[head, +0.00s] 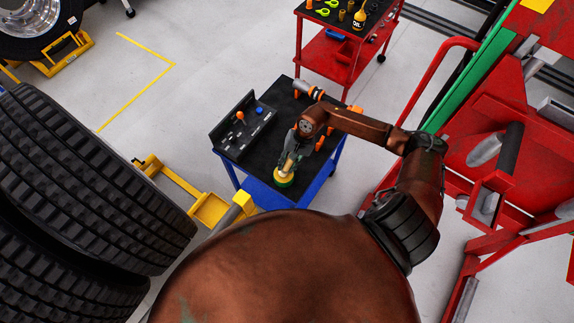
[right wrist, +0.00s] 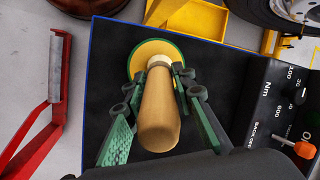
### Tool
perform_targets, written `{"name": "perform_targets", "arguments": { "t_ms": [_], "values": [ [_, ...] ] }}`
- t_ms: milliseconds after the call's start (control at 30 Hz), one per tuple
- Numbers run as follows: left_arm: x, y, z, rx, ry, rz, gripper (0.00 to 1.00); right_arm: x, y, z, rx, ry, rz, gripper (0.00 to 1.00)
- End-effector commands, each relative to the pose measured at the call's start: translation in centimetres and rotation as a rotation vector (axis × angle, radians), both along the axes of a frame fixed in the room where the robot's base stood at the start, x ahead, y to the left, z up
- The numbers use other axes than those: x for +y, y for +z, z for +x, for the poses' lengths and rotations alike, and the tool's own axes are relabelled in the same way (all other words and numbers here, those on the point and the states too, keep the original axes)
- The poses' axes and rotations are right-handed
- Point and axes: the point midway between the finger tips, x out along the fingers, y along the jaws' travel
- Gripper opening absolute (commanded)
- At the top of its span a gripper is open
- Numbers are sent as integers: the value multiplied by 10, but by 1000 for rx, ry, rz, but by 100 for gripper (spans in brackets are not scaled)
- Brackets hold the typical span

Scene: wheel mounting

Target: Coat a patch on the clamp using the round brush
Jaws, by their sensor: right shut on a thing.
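The round brush (head: 285,180) is at the near part of the black-topped blue cart, its green and yellow round head down at the tabletop. In the right wrist view its wooden handle (right wrist: 158,115) points toward the camera. My right gripper (head: 291,163) is shut on the brush, with its green fingers (right wrist: 158,90) on both sides of the handle. I cannot tell whether the brush head touches the cart top. I cannot make out the clamp for certain in either view. My left gripper is not in view.
The blue cart (head: 263,163) also carries a dark panel (head: 242,122) with an orange-handled tool, and orange-ended tools (head: 307,90) at the back. Large tires (head: 90,180) stand at left. Red frames (head: 500,150) stand at right. A red cart (head: 340,50) is behind.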

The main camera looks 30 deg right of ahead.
Motion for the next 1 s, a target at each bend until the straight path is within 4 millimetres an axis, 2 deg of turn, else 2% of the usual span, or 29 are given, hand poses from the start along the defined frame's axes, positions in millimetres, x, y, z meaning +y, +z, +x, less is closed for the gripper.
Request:
{"name": "perform_targets", "arguments": {
  "t_ms": [1000],
  "values": [
    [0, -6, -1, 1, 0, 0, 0, 0, -2, 0, 1, 0, -1, 0]
  ]
}}
